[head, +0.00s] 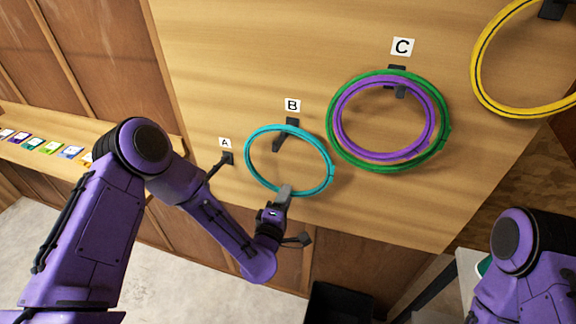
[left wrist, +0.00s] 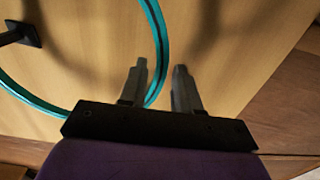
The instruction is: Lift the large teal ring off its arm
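The large teal ring (head: 331,172) hangs on the dark arm labelled B (head: 283,138), against the wooden wall. My left gripper (head: 285,192) is at the ring's lower edge, reaching up from below. In the left wrist view the two fingers (left wrist: 160,78) are apart, with a clear gap. The teal ring (left wrist: 163,40) curves down into this gap close to the left finger and passes behind that finger. I cannot tell whether it touches either finger. My right gripper is out of view; only part of my right arm shows at the lower right.
Arm A (head: 228,158) is bare, left of the teal ring. A green ring (head: 343,154) and a purple ring (head: 345,138) hang on arm C, close to its right. A yellow ring (head: 478,75) hangs at upper right. A ledge with coloured cards (head: 50,147) is at left.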

